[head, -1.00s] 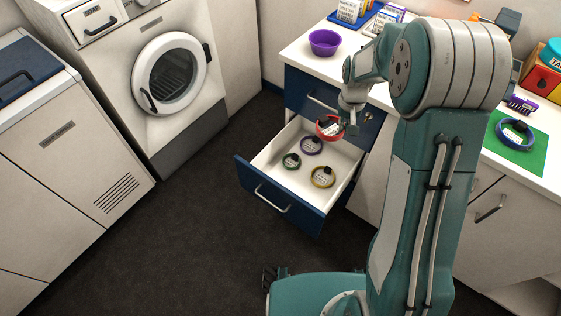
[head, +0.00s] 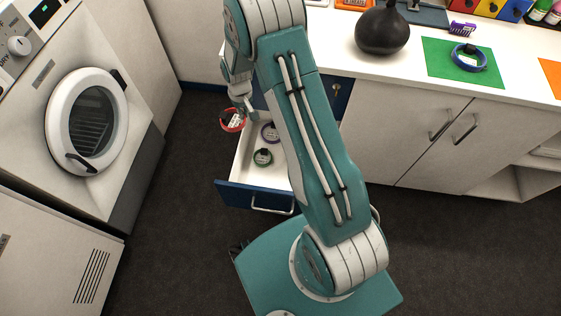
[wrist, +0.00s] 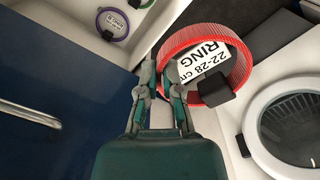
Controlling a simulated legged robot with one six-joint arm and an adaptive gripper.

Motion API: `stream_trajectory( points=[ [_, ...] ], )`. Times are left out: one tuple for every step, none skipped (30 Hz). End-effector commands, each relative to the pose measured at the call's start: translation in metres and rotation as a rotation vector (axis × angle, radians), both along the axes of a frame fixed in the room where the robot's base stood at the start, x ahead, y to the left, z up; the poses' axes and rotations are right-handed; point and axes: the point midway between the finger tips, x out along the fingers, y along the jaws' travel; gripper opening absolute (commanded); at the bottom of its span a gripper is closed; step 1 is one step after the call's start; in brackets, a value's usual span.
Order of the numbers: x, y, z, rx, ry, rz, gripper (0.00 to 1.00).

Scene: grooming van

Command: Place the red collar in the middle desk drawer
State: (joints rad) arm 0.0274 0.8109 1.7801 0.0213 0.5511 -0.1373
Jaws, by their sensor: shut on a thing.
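My gripper (head: 243,104) is shut on the red collar (head: 232,121). In the wrist view my gripper's fingers (wrist: 167,85) pinch the collar's left side; the red collar (wrist: 241,45) hangs tilted with its white "RING 22-28 cm" label facing the camera. A blue desk drawer below the top one stands open (head: 240,187). The held collar appears above and beside its left rim in the head view. In the wrist view the white drawer interior (wrist: 150,35) lies left of the collar. My arm hides the drawer's right part.
Inside the drawer lie a purple collar (head: 270,133) and a green collar (head: 262,157). A washing machine (head: 130,75) stands left. On the desktop are a dark vase (head: 382,30) and a blue collar (head: 469,57) on a green mat (head: 440,68). Dark floor (head: 165,230) is clear.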

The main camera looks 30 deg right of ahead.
Motion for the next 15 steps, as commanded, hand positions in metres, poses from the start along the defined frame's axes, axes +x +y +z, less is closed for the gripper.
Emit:
stream_trajectory(
  points=[
    [-0.003,-0.002,-0.020,0.000,0.007,0.009,0.00],
    [-0.005,-0.003,-0.031,0.001,0.008,0.016,0.00],
    [-0.007,-0.004,-0.044,0.001,0.007,0.026,0.00],
    [-0.008,-0.005,-0.054,0.002,0.006,0.033,0.00],
    [-0.010,-0.006,-0.064,0.002,0.007,0.040,0.00],
    [-0.013,-0.006,-0.078,0.002,0.007,0.050,0.00],
    [-0.016,-0.007,-0.088,0.002,0.006,0.056,0.00],
    [-0.018,-0.008,-0.098,0.001,0.007,0.064,0.00],
    [-0.022,-0.008,-0.111,0.002,0.007,0.073,0.00],
    [-0.026,-0.009,-0.121,0.001,0.006,0.080,0.00],
    [-0.029,-0.009,-0.131,0.000,0.007,0.088,0.00],
    [-0.034,-0.009,-0.144,-0.001,0.007,0.097,0.00],
    [-0.037,-0.010,-0.154,-0.001,0.006,0.104,0.00],
    [-0.042,-0.011,-0.164,-0.001,0.007,0.111,0.00],
    [-0.047,-0.011,-0.176,-0.001,0.007,0.120,0.00]
  ],
)
